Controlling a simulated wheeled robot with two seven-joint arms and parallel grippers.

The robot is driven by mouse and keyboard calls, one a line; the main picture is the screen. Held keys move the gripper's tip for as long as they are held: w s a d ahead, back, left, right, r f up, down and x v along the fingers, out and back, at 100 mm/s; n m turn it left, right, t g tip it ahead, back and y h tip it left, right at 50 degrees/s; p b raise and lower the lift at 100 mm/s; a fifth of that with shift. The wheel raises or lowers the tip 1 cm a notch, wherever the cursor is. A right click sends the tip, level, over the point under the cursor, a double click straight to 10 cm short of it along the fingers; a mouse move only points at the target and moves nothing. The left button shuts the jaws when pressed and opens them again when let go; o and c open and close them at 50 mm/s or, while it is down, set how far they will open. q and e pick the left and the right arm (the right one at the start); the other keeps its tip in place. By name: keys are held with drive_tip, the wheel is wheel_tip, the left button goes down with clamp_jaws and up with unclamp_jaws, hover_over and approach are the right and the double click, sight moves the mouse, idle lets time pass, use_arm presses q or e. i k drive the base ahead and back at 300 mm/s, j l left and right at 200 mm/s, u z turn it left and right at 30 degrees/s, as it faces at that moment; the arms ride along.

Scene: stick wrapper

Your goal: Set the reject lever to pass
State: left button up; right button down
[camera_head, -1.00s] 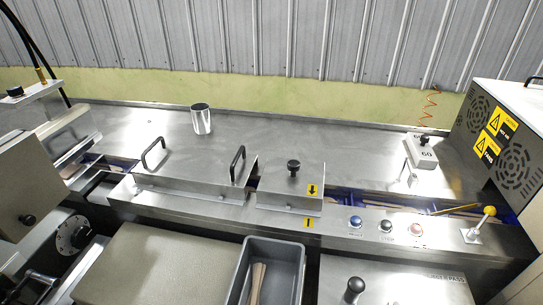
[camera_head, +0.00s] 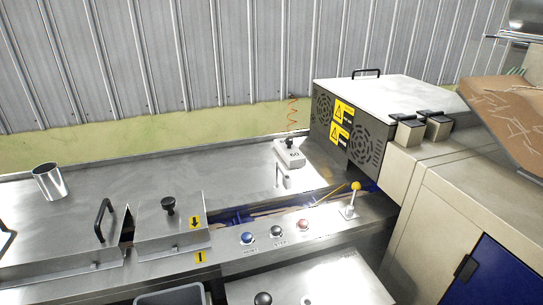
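A lever with a yellow ball knob (camera_head: 355,187) stands on the machine's front ledge, close to the grey vented housing. A round black knob (camera_head: 263,298) shows at the bottom edge on a lower metal panel (camera_head: 325,282); its lower part is cut off. Small lettering at that panel's far right edge is too faint to read for certain. I cannot tell from the markings which of the two is the reject lever, or its setting. Neither of my grippers is in view.
Blue, black and red buttons (camera_head: 275,231) line the ledge. A metal cup (camera_head: 49,182) stands at left. The vented housing (camera_head: 350,135) and a beige cabinet (camera_head: 440,200) bound the right side. A grey bin (camera_head: 172,295) is at the bottom.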

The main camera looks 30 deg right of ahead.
sight(356, 187)
drive_tip(key=z, duration=1.55)
